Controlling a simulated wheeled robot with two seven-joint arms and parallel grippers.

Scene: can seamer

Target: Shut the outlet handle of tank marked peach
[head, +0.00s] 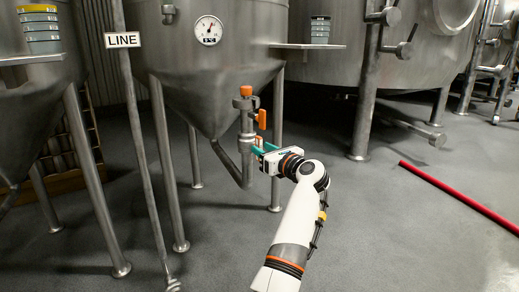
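A steel cone-bottom tank (208,75) stands at the centre with a round dial gauge (208,30) on it. I see no readable peach mark on it. Its outlet pipe (246,125) stands upright below the cone, with an orange cap (246,91) on top and an orange handle (262,119) on its right side. Whether the fingers touch anything or are closed is too small to tell.
Steel tank legs (168,165) stand around the outlet. Another tank (35,110) is at left and a larger one (430,45) at right. A red hose (455,195) lies on the grey floor.

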